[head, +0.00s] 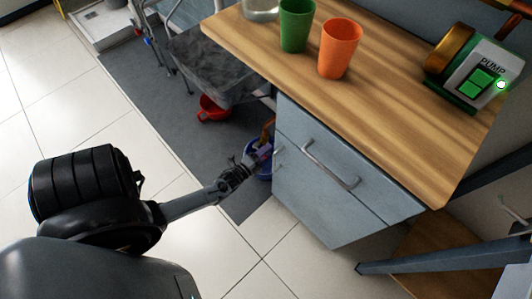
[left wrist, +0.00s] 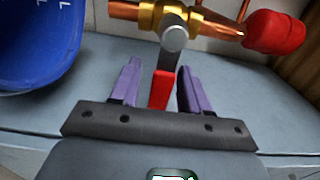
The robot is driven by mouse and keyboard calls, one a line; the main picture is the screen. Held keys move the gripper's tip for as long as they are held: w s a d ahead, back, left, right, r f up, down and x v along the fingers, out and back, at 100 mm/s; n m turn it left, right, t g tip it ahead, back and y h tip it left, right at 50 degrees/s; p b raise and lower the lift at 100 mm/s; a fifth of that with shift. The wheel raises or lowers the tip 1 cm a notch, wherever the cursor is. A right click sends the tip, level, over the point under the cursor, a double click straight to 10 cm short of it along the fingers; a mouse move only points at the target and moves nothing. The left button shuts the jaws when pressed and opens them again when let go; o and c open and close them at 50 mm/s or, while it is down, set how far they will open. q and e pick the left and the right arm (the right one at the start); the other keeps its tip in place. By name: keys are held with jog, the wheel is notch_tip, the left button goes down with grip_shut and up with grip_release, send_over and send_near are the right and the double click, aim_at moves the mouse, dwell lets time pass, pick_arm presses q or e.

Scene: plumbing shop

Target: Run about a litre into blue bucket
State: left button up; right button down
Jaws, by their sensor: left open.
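In the left wrist view a brass tap (left wrist: 172,18) on a copper pipe has a red lever (left wrist: 161,90) that points toward my gripper. My left gripper (left wrist: 158,68) is open, with one purple finger on each side of the lever. I cannot tell whether either finger touches it. The blue bucket (left wrist: 38,42), with pale level marks inside, is to the left of the tap. In the head view the blue bucket (head: 264,173) stands low beside the cabinet, partly hidden by my left gripper (head: 262,152). No water stream is visible. My right gripper is not in view.
A wooden counter (head: 400,110) carries a green cup (head: 296,25), an orange cup (head: 339,48) and a pump (head: 477,75) with a lit green light. The grey cabinet (head: 325,175) is close to my gripper. A red container (head: 212,108) is on the floor. A red bulb (left wrist: 274,32) is right of the tap.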

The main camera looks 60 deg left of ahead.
pick_arm(q)
jog(key=shift+w, duration=0.15)
grip_shut()
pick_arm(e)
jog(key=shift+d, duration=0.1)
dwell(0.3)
